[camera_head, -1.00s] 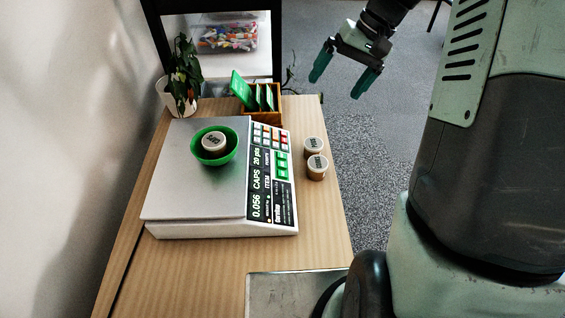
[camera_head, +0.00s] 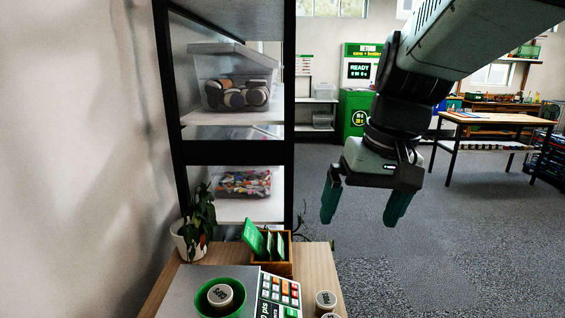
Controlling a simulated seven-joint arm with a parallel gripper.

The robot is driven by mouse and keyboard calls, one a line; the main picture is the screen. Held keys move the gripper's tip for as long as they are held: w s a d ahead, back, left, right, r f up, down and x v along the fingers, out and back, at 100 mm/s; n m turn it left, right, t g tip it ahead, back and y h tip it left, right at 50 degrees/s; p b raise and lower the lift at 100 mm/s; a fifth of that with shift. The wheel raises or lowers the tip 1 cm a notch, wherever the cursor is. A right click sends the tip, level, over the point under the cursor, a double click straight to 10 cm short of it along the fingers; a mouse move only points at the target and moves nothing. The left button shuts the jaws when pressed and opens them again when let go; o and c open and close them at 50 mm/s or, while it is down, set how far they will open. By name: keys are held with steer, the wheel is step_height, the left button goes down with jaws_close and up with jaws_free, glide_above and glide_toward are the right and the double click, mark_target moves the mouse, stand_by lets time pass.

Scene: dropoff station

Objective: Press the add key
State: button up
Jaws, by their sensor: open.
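The counting scale (camera_head: 187,290) stands on the wooden table, cut off by the bottom edge of the head view. Its key panel (camera_head: 280,290) shows only in part, with dark, red and green keys; I cannot read which one is the add key. A green bowl (camera_head: 239,300) with a round weight marked CAPS (camera_head: 220,297) sits on the scale's plate. My gripper (camera_head: 363,215) is open and empty, its two green fingers pointing down. It hangs in the air over the floor, right of the table and apart from the scale.
A wooden box with green cards (camera_head: 273,250) and a potted plant (camera_head: 196,225) stand behind the scale. Small round tubs (camera_head: 326,301) stand right of the panel. A shelf with clear bins (camera_head: 235,85) rises behind the table. Open floor (camera_head: 420,260) lies to the right.

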steer(key=s+r+t+h, duration=0.1)
steer(key=s+t, duration=0.2)
steer(key=s, duration=1)
steer(key=shift+s+a+r+t+h, duration=0.2)
steer(key=shift+a+t+h, duration=0.1)
steer(key=shift+a+h, duration=0.1)
steer(key=shift+c, duration=0.2)
jaws_close()
stand_by(0.4)
